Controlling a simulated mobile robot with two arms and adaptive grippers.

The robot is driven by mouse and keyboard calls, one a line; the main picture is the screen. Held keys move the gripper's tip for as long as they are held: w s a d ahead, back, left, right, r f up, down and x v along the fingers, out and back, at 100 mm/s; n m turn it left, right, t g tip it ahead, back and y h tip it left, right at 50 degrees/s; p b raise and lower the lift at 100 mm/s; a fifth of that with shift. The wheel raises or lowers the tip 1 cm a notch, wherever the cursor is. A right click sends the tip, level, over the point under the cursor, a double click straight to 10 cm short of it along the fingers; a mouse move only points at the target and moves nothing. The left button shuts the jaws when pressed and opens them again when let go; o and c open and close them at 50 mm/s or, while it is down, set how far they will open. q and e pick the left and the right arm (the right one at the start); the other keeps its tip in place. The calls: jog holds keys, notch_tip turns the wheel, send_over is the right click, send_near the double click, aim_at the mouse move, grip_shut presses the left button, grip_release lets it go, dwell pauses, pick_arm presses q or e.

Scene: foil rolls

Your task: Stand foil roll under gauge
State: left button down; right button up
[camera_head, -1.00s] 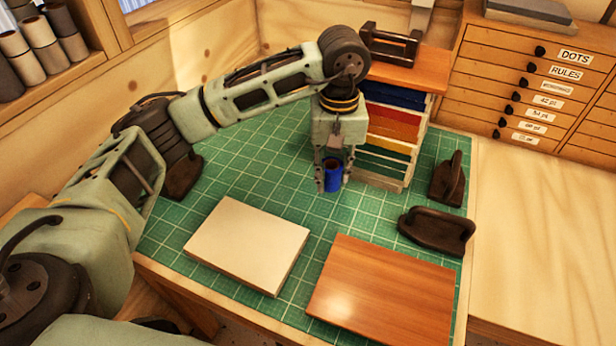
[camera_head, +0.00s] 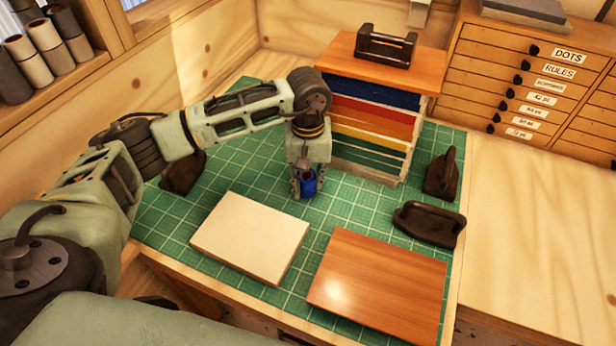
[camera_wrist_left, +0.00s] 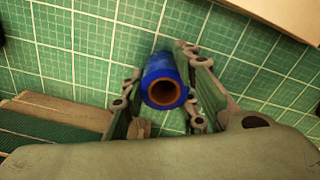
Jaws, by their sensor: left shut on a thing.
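The foil roll (camera_head: 308,184) is a short blue cylinder with a brown hollow core. My left gripper (camera_head: 303,182) points down and is shut on it, over the green mat left of the layered rack. In the left wrist view the roll (camera_wrist_left: 163,84) shows its open end between the two fingers (camera_wrist_left: 160,92). The roll looks upright; I cannot tell whether its base touches the mat. I cannot tell for certain which thing is the gauge. The layered rack (camera_head: 376,104) has blue, red, orange, yellow and green layers under a wooden top. My right gripper is not in view.
On the green mat (camera_head: 330,217) lie a cream board (camera_head: 250,238) and a reddish wooden board (camera_head: 378,283). Dark handled blocks (camera_head: 430,222) (camera_head: 442,175) stand at the right, another (camera_head: 183,172) at the left. A dark handle (camera_head: 386,46) sits on the rack. Labelled drawers (camera_head: 530,85) stand behind.

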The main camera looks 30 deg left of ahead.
pick_arm(q)
jog(key=shift+f, duration=0.15)
jog(key=c, duration=1.4)
grip_release()
